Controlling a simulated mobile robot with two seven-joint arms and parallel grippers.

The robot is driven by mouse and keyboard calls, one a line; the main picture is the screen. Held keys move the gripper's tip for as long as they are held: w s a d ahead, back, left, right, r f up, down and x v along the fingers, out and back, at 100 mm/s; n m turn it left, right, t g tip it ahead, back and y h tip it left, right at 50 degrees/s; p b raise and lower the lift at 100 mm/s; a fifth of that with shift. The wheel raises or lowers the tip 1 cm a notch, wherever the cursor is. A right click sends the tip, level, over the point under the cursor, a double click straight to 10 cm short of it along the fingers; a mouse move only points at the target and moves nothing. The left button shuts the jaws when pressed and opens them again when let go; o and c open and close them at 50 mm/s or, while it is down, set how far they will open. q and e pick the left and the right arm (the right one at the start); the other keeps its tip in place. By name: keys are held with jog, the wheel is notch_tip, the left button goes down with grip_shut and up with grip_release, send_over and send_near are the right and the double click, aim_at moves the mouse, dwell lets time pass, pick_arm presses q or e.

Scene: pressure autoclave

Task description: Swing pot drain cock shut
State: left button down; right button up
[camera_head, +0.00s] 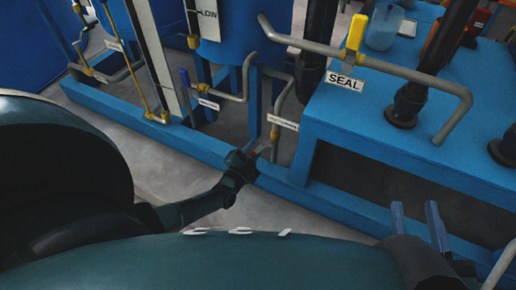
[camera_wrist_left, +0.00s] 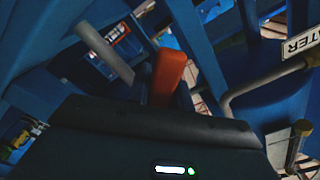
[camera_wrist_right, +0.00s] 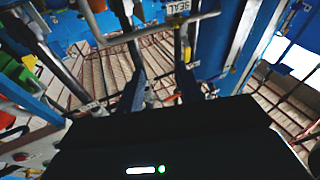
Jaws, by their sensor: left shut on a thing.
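An orange-red lever handle (camera_wrist_left: 168,76) stands between the fingers of my left gripper in the left wrist view. I take it for the handle of the drain cock; its pivot and valve body are hidden. My left gripper (camera_head: 252,152) is low by the blue frame rail in the head view, shut on this handle. A grey pipe with a brass fitting (camera_head: 275,131) and a white tag (camera_head: 284,123) rises just beyond it. My right gripper (camera_head: 416,212) is open and empty at the lower right, apart from any fixture. Its spread fingers also show in the right wrist view (camera_wrist_right: 157,75).
A blue rail (camera_head: 165,127) runs along the floor before the tanks. A yellow-handled valve (camera_head: 356,32) sits on the pipe above the SEAL sign (camera_head: 344,81). A blue-handled valve (camera_head: 186,84) stands left. A blue bench (camera_head: 350,110) fills the right. Grey floor is clear in front.

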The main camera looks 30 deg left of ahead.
pick_arm(q)
jog(key=r+m+p, duration=0.1)
jog(key=m, duration=0.2)
jog(key=a+r+m+p, duration=0.1)
jog(key=r+m+p, duration=0.2)
jog(key=r+m, duration=0.1)
jog(key=m, duration=0.1)
jog(key=shift+a+m+p, duration=0.3)
jog(key=shift+a+p, duration=0.05)
jog(key=shift+a, duration=0.05)
pick_arm(e)
jog(key=shift+d+g+h, duration=0.5)
jog(key=shift+d+h, duration=0.2)
jog(key=shift+h, duration=0.1)
jog(key=shift+r, duration=0.1)
pick_arm(q)
jog(key=c, duration=1.3)
grip_release()
jog(key=shift+o, duration=0.3)
jog(key=s+p, duration=0.4)
jog(key=s, duration=0.9)
jog(key=shift+d, duration=0.4)
pick_arm(e)
jog(key=g+h, duration=0.1)
jog(key=d+m+g+h, duration=0.1)
jog(key=shift+s+d+f+g, duration=0.1)
jog(key=shift+s+f+g, duration=0.05)
jog(key=shift+f+g, duration=0.15)
pick_arm(q)
jog(key=shift+s, duration=0.1)
